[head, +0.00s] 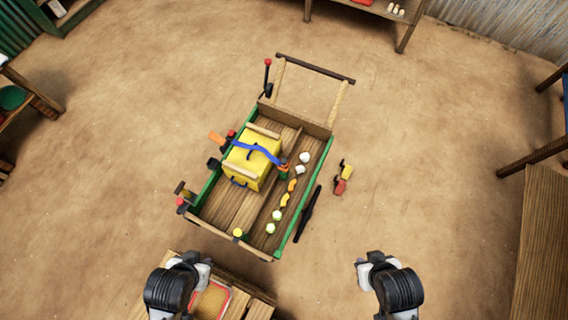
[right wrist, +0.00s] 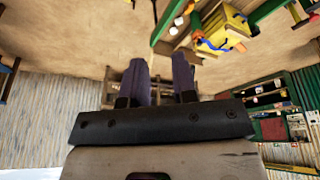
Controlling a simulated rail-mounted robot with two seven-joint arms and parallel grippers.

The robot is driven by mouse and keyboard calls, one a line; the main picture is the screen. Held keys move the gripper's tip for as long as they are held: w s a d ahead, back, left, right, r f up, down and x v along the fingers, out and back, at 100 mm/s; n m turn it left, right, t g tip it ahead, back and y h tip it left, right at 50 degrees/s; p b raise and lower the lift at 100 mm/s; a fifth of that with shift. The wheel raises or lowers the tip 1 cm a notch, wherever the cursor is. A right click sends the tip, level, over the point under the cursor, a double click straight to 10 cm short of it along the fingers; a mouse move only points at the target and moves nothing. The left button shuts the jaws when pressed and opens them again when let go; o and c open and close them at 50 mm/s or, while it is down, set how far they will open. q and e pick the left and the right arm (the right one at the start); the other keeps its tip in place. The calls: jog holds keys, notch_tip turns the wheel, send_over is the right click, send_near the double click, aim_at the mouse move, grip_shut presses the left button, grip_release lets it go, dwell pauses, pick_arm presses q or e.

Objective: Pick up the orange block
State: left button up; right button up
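Orange pieces show in the head view. One blocky orange piece (head: 217,138) is at the cart's left side, beside a yellow box (head: 245,167). Smaller orange pieces (head: 284,200) lie in the cart's right part, among white and pale green pieces. I cannot tell which is the orange block. My left gripper (head: 190,262) is at the lower left, near a crate; its fingers are not clear. My right gripper (head: 376,262) is over bare floor at the lower right, apart from the cart. In the right wrist view its two fingers (right wrist: 160,78) stand apart with nothing between them.
The green-sided wooden cart (head: 315,165) stands mid-floor. A blue strap crosses the yellow box. A red and yellow item (head: 343,180) lies right of the cart. A wooden crate (head: 237,302) is at the front, a table (head: 545,240) at right. Floor right of the cart is mostly clear.

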jog(key=o, duration=0.7)
jog(key=shift+c, duration=0.2)
